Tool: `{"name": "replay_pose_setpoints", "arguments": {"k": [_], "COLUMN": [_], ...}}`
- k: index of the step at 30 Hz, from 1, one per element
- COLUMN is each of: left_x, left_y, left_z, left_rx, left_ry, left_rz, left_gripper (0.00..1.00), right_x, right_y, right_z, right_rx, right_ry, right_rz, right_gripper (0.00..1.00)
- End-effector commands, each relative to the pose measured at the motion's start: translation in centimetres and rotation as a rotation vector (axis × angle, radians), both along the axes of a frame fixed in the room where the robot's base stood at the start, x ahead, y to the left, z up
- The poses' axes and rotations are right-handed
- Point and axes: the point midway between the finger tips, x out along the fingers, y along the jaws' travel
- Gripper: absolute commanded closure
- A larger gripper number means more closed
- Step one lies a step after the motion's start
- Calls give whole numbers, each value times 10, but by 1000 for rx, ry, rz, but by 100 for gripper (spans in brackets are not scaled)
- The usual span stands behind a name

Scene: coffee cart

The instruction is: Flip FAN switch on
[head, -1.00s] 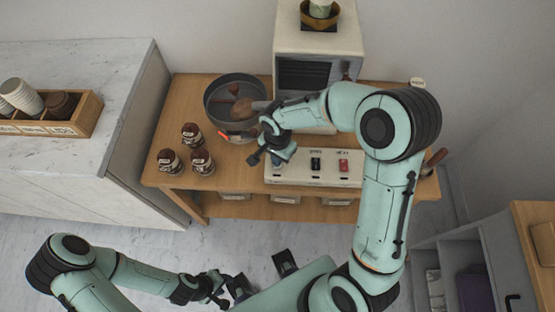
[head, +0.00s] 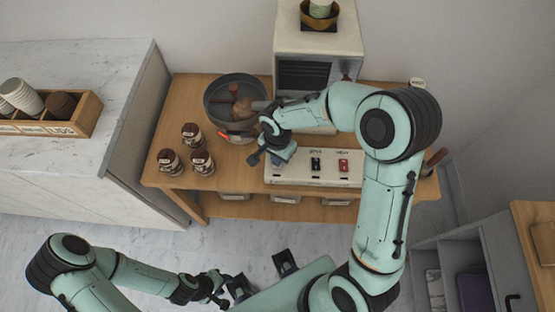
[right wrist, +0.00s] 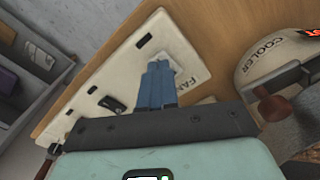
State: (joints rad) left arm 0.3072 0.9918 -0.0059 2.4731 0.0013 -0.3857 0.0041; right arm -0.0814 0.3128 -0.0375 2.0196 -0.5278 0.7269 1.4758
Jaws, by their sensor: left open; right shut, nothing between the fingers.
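The white switch panel (head: 300,180) lies at the front of the wooden cart, with a black switch (head: 316,164) and a red switch (head: 343,165) in view. My right gripper (head: 281,157) is over the panel's left end. In the right wrist view its blue fingers (right wrist: 158,84) are together and empty, pointing at the panel beside the FAN label (right wrist: 180,80). The fingers hide the FAN switch, so its position and any contact cannot be told. My left gripper (head: 230,289) is open, low in the head view, away from the cart.
A round grey cooler pan (head: 216,100) with a stirring arm stands behind my right gripper. Several brown jars (head: 169,162) stand at the left of the cart. A white roaster (head: 340,45) stands behind the panel. A marble counter (head: 60,150) is at the left.

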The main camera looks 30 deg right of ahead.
Motion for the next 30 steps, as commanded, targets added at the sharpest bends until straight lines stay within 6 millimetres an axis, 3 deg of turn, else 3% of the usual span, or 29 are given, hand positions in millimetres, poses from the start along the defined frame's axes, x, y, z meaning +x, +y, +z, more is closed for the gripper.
{"name": "replay_pose_setpoints", "arguments": {"k": [30], "left_x": [-5], "left_y": [0], "left_z": [-11], "left_rx": [0], "left_ry": [6], "left_rz": [0], "left_gripper": [57], "right_x": [0], "right_y": [0], "right_z": [-12], "right_rx": [0], "right_ry": [0], "right_rz": [0], "right_gripper": [100]}}
